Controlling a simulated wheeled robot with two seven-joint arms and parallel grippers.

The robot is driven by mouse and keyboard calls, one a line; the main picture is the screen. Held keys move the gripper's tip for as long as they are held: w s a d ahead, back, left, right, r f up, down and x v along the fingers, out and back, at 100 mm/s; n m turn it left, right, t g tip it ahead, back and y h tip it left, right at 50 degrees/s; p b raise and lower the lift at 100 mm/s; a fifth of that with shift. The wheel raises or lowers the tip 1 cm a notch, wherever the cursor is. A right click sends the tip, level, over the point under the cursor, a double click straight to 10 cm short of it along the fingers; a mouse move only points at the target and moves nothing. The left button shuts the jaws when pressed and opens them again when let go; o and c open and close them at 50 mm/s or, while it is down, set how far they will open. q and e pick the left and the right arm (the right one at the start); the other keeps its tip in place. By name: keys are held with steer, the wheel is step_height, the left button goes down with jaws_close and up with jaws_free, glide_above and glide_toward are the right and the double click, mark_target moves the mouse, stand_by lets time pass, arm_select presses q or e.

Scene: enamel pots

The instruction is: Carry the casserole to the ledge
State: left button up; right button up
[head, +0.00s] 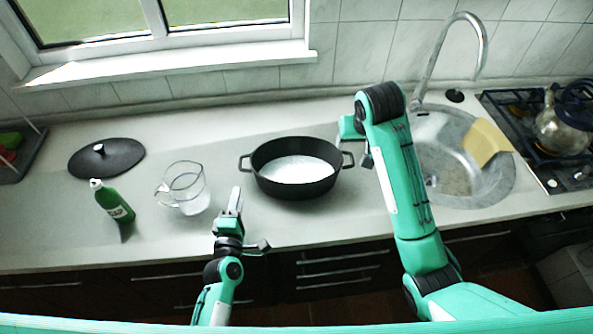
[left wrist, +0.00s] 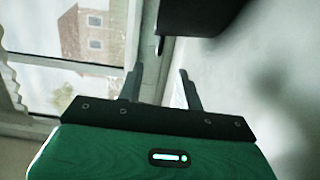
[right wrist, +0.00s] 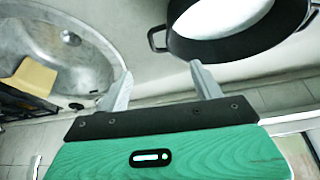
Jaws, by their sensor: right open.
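The casserole (head: 272,178) is a wide black two-handled pot with a pale inside. It stands upright on the counter without a lid. My left gripper (head: 237,198) is open and empty, in front of the pot's left handle. In the left wrist view, the dark pot (left wrist: 195,15) and its handle lie just ahead of the fingers. My right gripper (head: 357,146) is open by the right handle. In the right wrist view, that handle of the pot (right wrist: 180,48) lies ahead of the parted fingers, apart from them. The ledge (head: 170,65) is the white sill below the window.
A glass jug (head: 186,186), a green bottle (head: 114,202) and a black lid (head: 106,158) stand left of the casserole. A sink (head: 470,180) with a tall tap (head: 480,40) and a stove with a kettle (head: 562,125) are at right. The sill looks bare.

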mark_target(245, 158)
arm_select(q)
steer(key=w, duration=1.3)
steer(key=shift+w+d, duration=0.25)
steer(key=shift+d, duration=0.15)
arm_select(e)
steer(key=x, duration=1.3)
steer(key=shift+f, duration=0.3)
arm_select(q)
jaws_close()
arm_select(e)
steer(key=c, duration=0.9)
jaws_close()
arm_select(q)
steer(key=shift+w+r, duration=0.1)
steer(key=shift+r, duration=0.2)
arm_select(e)
steer(key=shift+w+r, duration=0.15)
steer(key=shift+r, duration=0.15)
arm_select(q)
steer(key=shift+w, duration=0.1)
arm_select(e)
steer(key=shift+w, duration=0.1)
